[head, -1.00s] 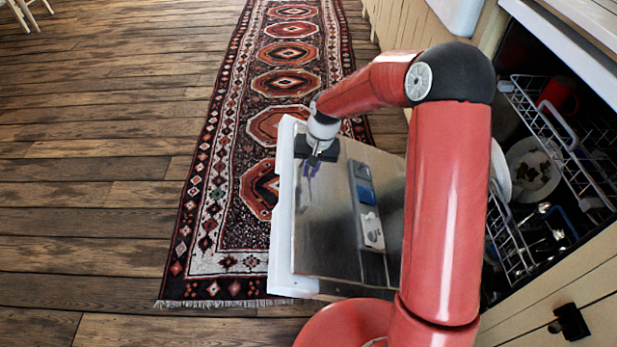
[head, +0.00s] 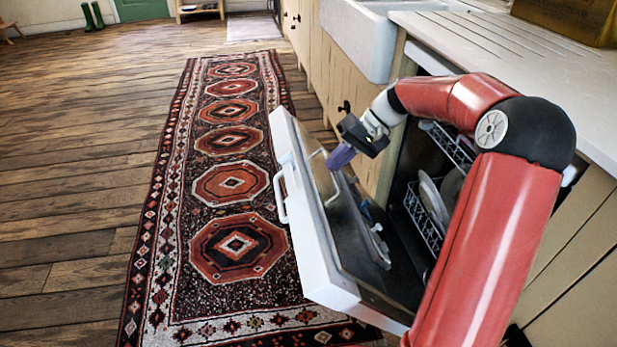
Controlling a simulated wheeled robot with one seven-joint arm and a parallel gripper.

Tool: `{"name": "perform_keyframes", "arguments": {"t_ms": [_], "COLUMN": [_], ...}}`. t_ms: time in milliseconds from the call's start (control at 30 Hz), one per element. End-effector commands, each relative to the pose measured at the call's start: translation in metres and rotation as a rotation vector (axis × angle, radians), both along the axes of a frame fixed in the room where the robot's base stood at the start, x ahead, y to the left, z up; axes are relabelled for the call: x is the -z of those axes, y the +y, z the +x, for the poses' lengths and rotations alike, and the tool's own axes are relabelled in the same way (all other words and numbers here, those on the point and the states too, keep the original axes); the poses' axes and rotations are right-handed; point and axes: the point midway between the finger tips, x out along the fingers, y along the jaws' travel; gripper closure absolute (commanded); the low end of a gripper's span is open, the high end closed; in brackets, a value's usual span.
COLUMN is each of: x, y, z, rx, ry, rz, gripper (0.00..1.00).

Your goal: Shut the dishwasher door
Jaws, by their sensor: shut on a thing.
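The dishwasher door (head: 318,262) is part open and slants up from its bottom hinge. Its white outer face and bar handle (head: 281,197) are turned to the left, and its shiny metal inner side (head: 345,240) to the right. My gripper (head: 347,150) is on the inner side, near the upper far part of the door. It is shut on a small purple thing (head: 340,157), whose lower end is close to the inner panel. I cannot tell whether it touches the panel. My red arm hides part of the dishwasher opening.
Inside the dishwasher are a wire rack (head: 423,222) and plates (head: 434,202). A pale worktop (head: 500,55) runs above, with a white sink (head: 370,35) beyond. A patterned rug (head: 225,190) lies on the wooden floor left of the door. The floor there is clear.

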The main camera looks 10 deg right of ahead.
Motion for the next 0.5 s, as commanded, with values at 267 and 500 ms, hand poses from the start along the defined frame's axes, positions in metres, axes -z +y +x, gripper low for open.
{"name": "perform_keyframes", "arguments": {"t_ms": [267, 500], "x": [-0.023, -0.030], "y": [-0.053, -0.072], "z": [0.001, 0.000], "rx": [0.006, 0.004], "ry": [0.001, 0.002], "rz": [0.082, 0.114], "gripper": [1.00, 1.00]}}
